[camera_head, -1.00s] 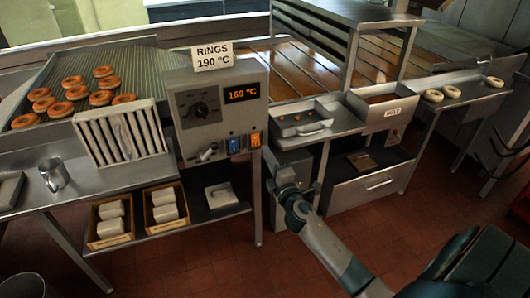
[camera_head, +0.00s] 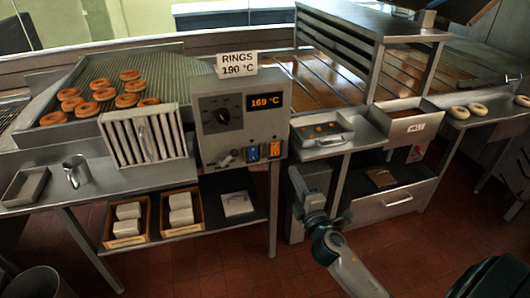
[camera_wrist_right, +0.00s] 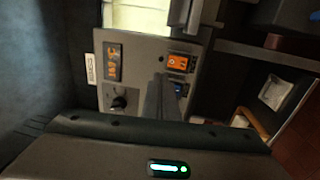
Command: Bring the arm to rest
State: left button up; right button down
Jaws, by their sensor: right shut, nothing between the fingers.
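My right gripper (camera_head: 294,174) is shut and empty, held in front of the counter just right of the control box's lower right corner. In the right wrist view its closed fingers (camera_wrist_right: 158,92) point toward the face of the control box (camera_wrist_right: 145,75), overlapping it in the picture; I cannot tell the exact gap. My right arm (camera_head: 345,265) comes up from the lower right over the floor. My left gripper is not in view.
The control box (camera_head: 211,150) has a dial, a display reading 169 °C, and blue and orange switches. Ring doughnuts (camera_head: 102,94) lie on the mesh at left. A drawer unit (camera_head: 390,200) stands right of my arm. Red tile floor (camera_head: 220,275) is open in front.

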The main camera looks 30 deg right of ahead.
notch_tip(320, 180, down, 22)
jog(key=s+m+g+y, duration=0.1)
jog(key=s+m+g, duration=0.15)
jog(key=g, duration=0.25)
jog(key=s+a+f+m+g, duration=0.1)
jog(key=s+a+f+g, duration=0.1)
jog(key=s+f, duration=0.35)
jog(key=s+a+f+m+g+y, duration=0.1)
jog(key=s+f+m, duration=0.1)
jog(key=f, duration=0.7)
jog(key=s+a+f+m+g, duration=0.15)
jog(key=s+f, duration=0.25)
jog(key=f, duration=0.4)
jog(key=s+a+f+m+g+y, duration=0.1)
jog(key=s+a+f+g, duration=0.1)
jog(key=s+f, duration=0.55)
jog(key=s+a+f+m+g, duration=0.1)
jog(key=s+a+f+g, duration=0.15)
jog(key=s+f, duration=0.45)
jog(key=s+a+f+m+g, duration=0.2)
jog(key=s+a+f, duration=0.1)
jog(key=s, duration=0.9)
jog(key=s+a+f+m+g+y+b, duration=0.1)
jog(key=s+f, duration=0.4)
jog(key=s, duration=0.7)
jog(key=shift+s+a+m+g, duration=0.25)
jog(key=shift+a+m+g, duration=0.25)
jog(key=shift+a, duration=0.75)
